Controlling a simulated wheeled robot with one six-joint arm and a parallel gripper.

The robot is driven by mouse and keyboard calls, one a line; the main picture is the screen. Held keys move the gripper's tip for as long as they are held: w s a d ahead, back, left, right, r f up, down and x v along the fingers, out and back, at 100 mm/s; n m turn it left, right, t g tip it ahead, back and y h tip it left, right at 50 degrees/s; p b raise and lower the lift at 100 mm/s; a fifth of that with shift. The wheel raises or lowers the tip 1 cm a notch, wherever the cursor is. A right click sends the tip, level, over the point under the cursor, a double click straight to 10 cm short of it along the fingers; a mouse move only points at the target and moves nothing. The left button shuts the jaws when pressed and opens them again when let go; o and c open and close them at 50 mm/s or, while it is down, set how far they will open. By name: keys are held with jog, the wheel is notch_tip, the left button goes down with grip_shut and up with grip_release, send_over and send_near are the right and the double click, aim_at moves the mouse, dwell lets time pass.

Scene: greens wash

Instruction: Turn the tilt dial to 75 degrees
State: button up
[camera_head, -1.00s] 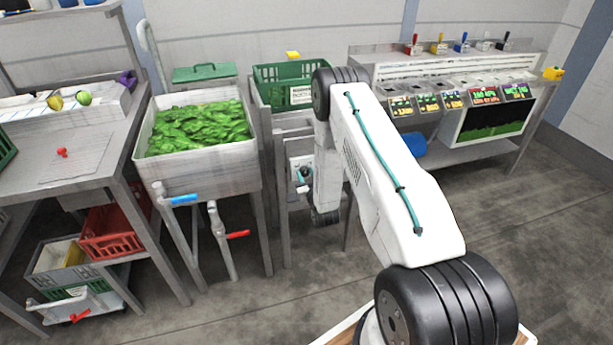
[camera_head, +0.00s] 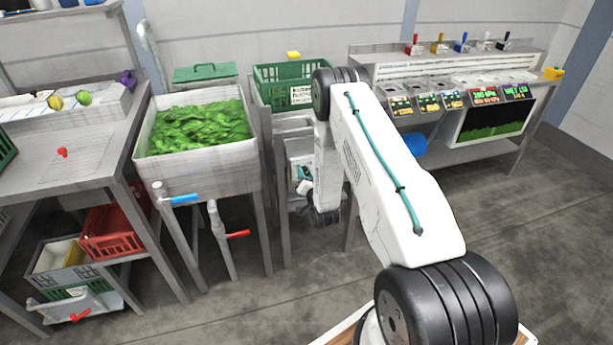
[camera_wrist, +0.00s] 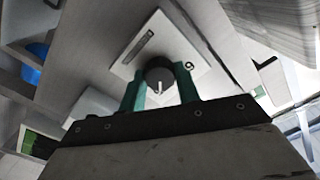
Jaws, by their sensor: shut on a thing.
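The tilt dial (camera_wrist: 159,76) is a round dark knob with a light pointer, on a pale square plate (camera_wrist: 150,49) in the wrist view. My gripper (camera_wrist: 160,88) has its two green fingers on either side of the knob and is shut on it. The pointer runs roughly up and down in the wrist view. The plate carries a dark slot and a small round mark. In the head view the plate (camera_head: 293,173) is partly hidden by my gripper and arm. I cannot read any degree marks.
A sink of green leaves (camera_head: 200,148) stands left of the dial, with a blue-handled valve (camera_head: 184,199) and a red-handled valve (camera_head: 238,234) below. A green crate (camera_head: 270,88) sits above the dial's stand. A console with screens (camera_head: 490,118) stands right. The floor in front is clear.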

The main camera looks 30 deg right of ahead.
dwell(0.3)
jog(key=o, duration=1)
jog(key=v, duration=0.8)
